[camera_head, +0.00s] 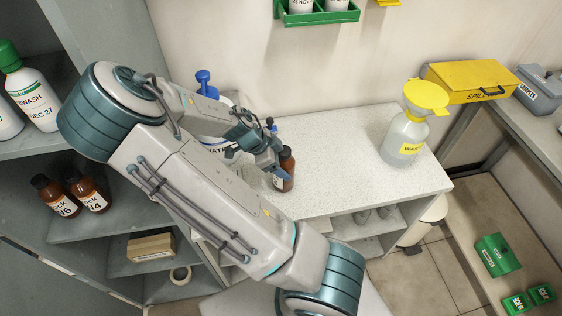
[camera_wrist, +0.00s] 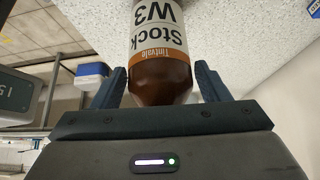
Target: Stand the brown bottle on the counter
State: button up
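The brown bottle (camera_head: 286,170) has a black cap and a white label. It is upright at the counter (camera_head: 335,160), near its front left part; I cannot tell whether its base touches the surface. In the wrist view the bottle (camera_wrist: 161,70) shows upside down, its label reading "Stock W3" and "Tintvale". My gripper (camera_head: 277,160) reaches it from the left. The bottle's far side is hidden, and my arm covers the counter's left part.
A blue-topped wash bottle (camera_head: 206,88) stands behind my arm. A yellow-capped waste bottle (camera_head: 408,130) stands at the counter's right. Left shelves hold white bottles and two brown stock bottles (camera_head: 73,190). A green rack (camera_head: 315,14) hangs on the wall. The counter's middle is clear.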

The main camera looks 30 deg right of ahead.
jog(key=shift+o, duration=0.7)
jog(key=shift+r, duration=0.1)
jog(key=v, duration=1.2)
jog(key=s+a+r+n+t+y, duration=0.2)
jog(key=s+r+n, duration=0.4)
jog(key=n, duration=0.5)
jog(key=s+a+r+n+t+y, duration=0.3)
jog(key=s+r+n, duration=0.3)
jog(key=s+n, duration=0.3)
jog(key=shift+s+r+n+t+y, duration=0.35)
jog(key=shift+n+y, duration=0.25)
jog(key=shift+n, duration=0.4)
jog(key=shift+w, duration=0.1)
